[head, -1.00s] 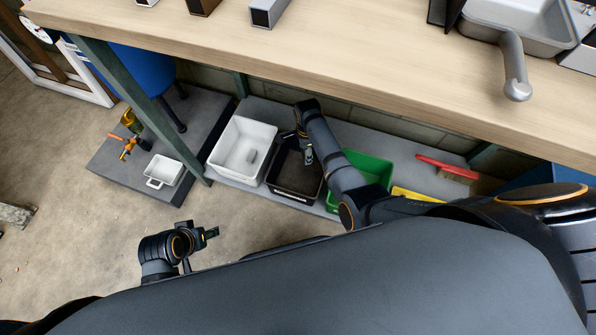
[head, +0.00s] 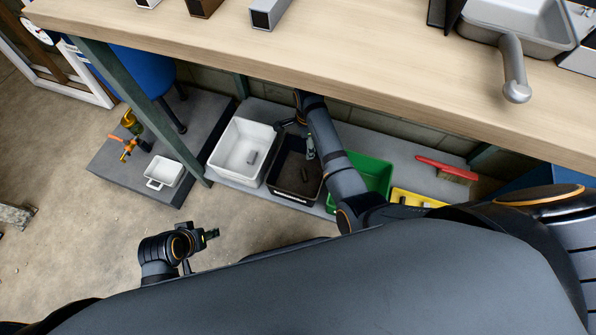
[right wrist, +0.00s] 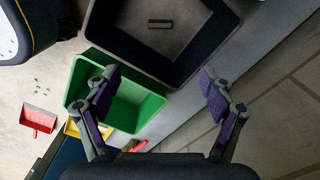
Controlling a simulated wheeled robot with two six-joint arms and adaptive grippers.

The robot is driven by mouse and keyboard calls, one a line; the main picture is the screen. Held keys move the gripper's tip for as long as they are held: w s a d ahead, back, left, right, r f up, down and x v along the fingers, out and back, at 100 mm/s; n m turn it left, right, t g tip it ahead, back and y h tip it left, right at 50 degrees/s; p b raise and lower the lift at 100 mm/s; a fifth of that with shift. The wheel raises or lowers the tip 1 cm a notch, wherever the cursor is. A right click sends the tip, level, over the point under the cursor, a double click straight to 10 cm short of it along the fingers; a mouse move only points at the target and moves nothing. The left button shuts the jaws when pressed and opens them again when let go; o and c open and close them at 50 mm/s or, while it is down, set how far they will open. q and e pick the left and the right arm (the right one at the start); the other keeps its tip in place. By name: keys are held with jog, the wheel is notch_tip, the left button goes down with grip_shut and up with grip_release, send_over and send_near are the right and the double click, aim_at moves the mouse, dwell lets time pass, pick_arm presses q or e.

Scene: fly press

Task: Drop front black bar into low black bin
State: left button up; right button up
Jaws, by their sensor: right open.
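The low black bin (head: 281,184) stands on the low shelf under the bench, between a white bin and a green bin. A small dark bar (head: 305,175) lies inside it. In the right wrist view the bar (right wrist: 160,23) lies flat on the floor of the black bin (right wrist: 133,62). My right gripper (head: 295,138) is above the far part of the black bin, its fingers spread and empty; it also shows in the right wrist view (right wrist: 159,78). My left gripper (head: 211,234) is over the open floor at lower left, apart from everything; its opening is unclear.
The white bin (head: 225,163) holds a grey block. The green bin (head: 374,174), a yellow tray (head: 408,197) and a red brush (head: 446,167) are to the right. The bench top (head: 370,75) overhangs the shelf, close to my right arm. Floor in front is clear.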

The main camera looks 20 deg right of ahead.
notch_tip(320, 180, up, 5)
jog(key=shift+r, duration=0.15)
dwell(0.6)
